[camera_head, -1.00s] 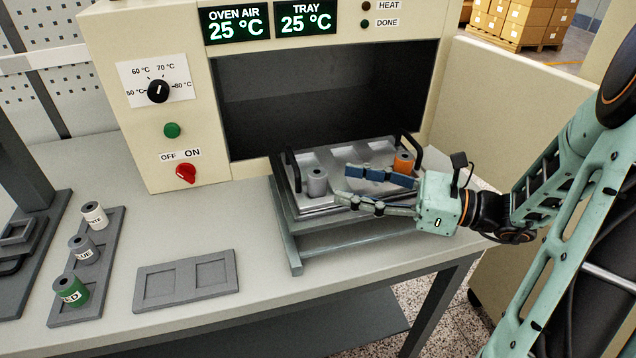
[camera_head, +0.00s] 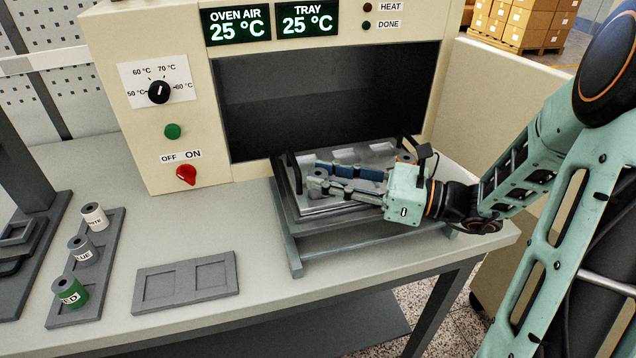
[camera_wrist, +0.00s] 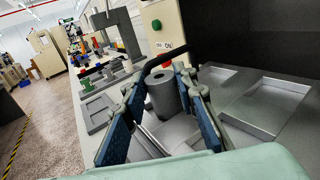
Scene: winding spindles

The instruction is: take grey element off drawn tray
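The grey element (camera_wrist: 163,95), an upright cylinder with a hole in its top, stands on the drawn tray (camera_wrist: 184,132) in the wrist view. My gripper (camera_wrist: 163,85) is open, with its fingers on either side of the element; I cannot tell whether either touches it. In the head view my gripper (camera_head: 316,172) reaches in low from the right over the tray (camera_head: 318,212), and its fingers mostly hide the grey element.
The tray's black handles (camera_head: 293,172) rise at both sides, in front of the open oven (camera_head: 325,105). An empty two-pocket grey plate (camera_head: 187,300) lies on the bench at front. A rack (camera_head: 107,262) with white-, blue- and red-labelled spools stands at left. Bench between is clear.

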